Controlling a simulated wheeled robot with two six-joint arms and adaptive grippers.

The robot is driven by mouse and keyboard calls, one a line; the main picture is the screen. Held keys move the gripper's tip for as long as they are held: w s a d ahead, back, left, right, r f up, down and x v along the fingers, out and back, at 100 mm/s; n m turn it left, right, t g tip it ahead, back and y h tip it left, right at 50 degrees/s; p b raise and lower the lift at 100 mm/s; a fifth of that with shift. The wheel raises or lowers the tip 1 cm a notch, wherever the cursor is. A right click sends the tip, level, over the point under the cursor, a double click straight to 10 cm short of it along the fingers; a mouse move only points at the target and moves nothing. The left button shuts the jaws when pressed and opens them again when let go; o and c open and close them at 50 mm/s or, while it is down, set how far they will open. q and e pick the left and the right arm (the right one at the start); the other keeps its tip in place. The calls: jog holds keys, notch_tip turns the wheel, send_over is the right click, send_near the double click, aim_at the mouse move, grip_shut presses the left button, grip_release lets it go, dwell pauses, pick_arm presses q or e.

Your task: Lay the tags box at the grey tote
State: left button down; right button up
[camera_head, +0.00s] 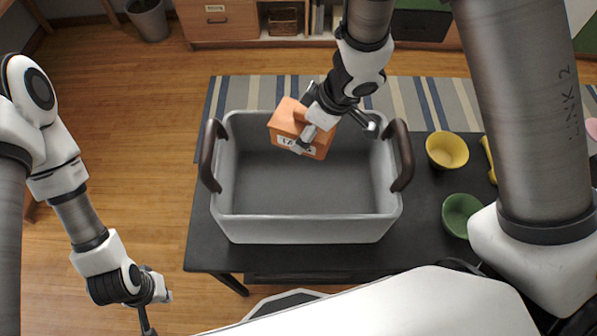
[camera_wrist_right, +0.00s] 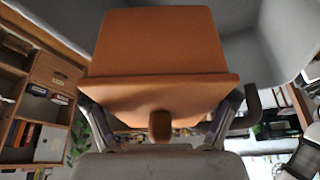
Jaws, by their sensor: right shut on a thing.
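The orange tags box (camera_head: 287,122), with a white lettered label on its side, is tilted at the back of the grey tote (camera_head: 225,180). My right gripper (camera_head: 318,127) is shut on the box from the upper right. I cannot tell whether the box touches the tote. In the right wrist view the box (camera_wrist_right: 160,45) fills the middle, between the fingers of the right gripper (camera_wrist_right: 160,122). The tote is otherwise empty and has dark handles at both ends. My left gripper (camera_head: 146,300) hangs at the lower left, away from the tote; its fingers are unclear.
The tote stands on a dark table (camera_head: 200,240). A yellow bowl (camera_head: 447,150) and a green bowl (camera_head: 460,214) are to its right. A striped rug (camera_head: 440,95) lies behind the table. Wooden floor is clear at the left.

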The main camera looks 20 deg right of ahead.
jog(key=b, duration=0.5)
send_over(301, 177)
jog(key=s+d, duration=0.1)
jog(key=s, duration=0.1)
notch_tip(301, 177, down, 5)
jog(key=f+b, duration=0.2)
jog(key=f, duration=0.1)
jog(key=f+b, duration=0.2)
jog(key=f, duration=0.2)
jog(key=w+f+b, duration=0.1)
jog(key=f+b, duration=0.1)
jog(key=f, duration=0.1)
jog(key=shift+f, duration=0.4)
pick_arm(q)
notch_tip(301, 177, down, 12)
jog(key=s, duration=0.1)
jog(key=shift+s+f, duration=0.15)
pick_arm(e)
jog(key=shift+d+f, duration=0.1)
jog(key=shift+f, duration=0.05)
jog(key=shift+s+f, duration=0.1)
jog(key=shift+f, duration=0.1)
jog(key=o, duration=0.9)
jog(key=shift+o, duration=0.2)
